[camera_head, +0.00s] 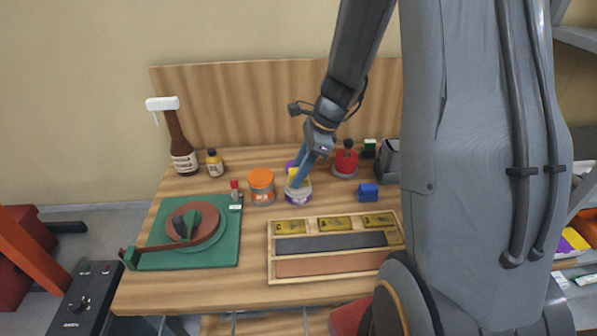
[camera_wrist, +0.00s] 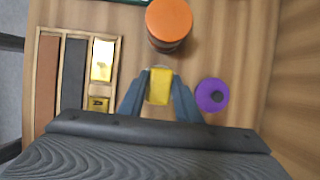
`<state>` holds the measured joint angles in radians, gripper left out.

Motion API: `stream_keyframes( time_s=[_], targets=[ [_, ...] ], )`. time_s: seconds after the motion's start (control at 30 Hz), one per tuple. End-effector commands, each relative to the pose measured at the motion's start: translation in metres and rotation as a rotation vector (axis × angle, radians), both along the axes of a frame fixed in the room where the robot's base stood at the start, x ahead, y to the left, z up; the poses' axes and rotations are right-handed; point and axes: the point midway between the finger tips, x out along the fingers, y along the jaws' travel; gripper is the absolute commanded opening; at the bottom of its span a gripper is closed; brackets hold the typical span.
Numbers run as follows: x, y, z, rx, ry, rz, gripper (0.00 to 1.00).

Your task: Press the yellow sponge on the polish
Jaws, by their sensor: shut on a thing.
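The yellow sponge (camera_wrist: 160,87) is between my fingers in the wrist view, and my gripper (camera_wrist: 159,92) is shut on it. In the head view my gripper (camera_head: 298,180) points down over a white tin with a purple band, which looks like the polish (camera_head: 299,197). The sponge (camera_head: 292,171) shows at the tin's mouth. I cannot tell whether it touches the polish inside. In the wrist view the sponge and fingers hide most of the tin. A purple lid (camera_wrist: 212,95) with a dark centre lies behind the tin.
An orange-lidded jar (camera_head: 261,187) stands close left of the tin. A wooden tray (camera_head: 270,264) lies in front, and a green board (camera_head: 221,251) at left. Bottles (camera_head: 183,162) stand behind.

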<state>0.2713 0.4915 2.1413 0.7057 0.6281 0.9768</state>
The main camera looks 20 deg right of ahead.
Motion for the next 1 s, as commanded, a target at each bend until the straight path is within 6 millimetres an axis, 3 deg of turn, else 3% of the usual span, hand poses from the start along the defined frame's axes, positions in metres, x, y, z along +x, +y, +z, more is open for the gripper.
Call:
stream_keyframes(
  time_s=[1.0],
  targets=[
    [-0.0001, -0.0001, -0.0073, 0.000, 0.000, 0.000, 0.13]
  ],
)
